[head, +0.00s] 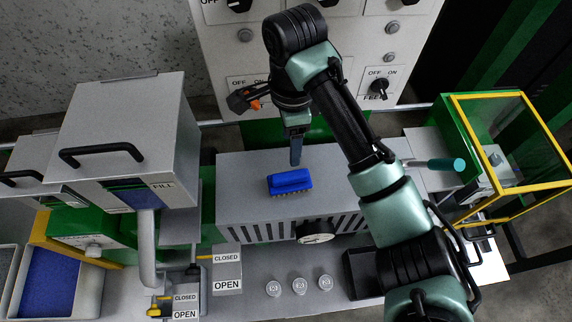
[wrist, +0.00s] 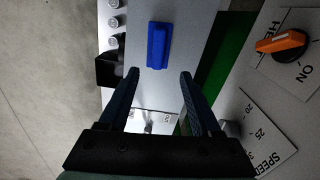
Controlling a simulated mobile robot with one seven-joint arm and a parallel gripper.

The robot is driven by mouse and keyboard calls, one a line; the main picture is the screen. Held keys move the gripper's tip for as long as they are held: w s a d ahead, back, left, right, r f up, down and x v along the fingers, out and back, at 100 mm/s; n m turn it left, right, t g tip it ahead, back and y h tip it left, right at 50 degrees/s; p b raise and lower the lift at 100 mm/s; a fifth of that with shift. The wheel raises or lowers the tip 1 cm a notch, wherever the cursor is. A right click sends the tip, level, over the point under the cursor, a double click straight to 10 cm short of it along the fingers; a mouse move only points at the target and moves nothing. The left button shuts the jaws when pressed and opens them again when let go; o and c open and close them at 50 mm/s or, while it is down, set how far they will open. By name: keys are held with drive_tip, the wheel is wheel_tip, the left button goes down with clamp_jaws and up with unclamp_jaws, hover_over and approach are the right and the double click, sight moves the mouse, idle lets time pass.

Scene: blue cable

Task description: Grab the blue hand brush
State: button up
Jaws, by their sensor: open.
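The blue hand brush (head: 289,181) lies on top of the grey slotted housing in the middle of the head view, bristles down. In the wrist view the brush (wrist: 159,45) is ahead of the fingertips, roughly centred between them. My gripper (head: 295,160) points down just above and behind the brush in the head view. In the wrist view my gripper (wrist: 159,72) has its two fingers wide apart with nothing between them. The fingers appear apart from the brush.
The grey housing top (head: 350,170) is clear around the brush. A grey fill hopper (head: 130,140) stands at the left. A yellow-framed guard (head: 510,150) stands at the right. A switch panel (head: 225,50) rises behind. Several round buttons (head: 299,285) are in front.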

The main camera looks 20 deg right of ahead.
sight(290, 174)
wheel_tip(290, 174, down, 9)
drive_tip(key=b, duration=0.5)
drive_tip(key=shift+s+a+f, duration=0.1)
drive_tip(key=shift+s, duration=0.05)
drive_tip(key=shift+f, duration=0.3)
drive_tip(key=shift+f+p, duration=0.35)
drive_tip(key=shift+f, duration=1.1)
drive_tip(key=shift+c, duration=0.3)
clamp_jaws()
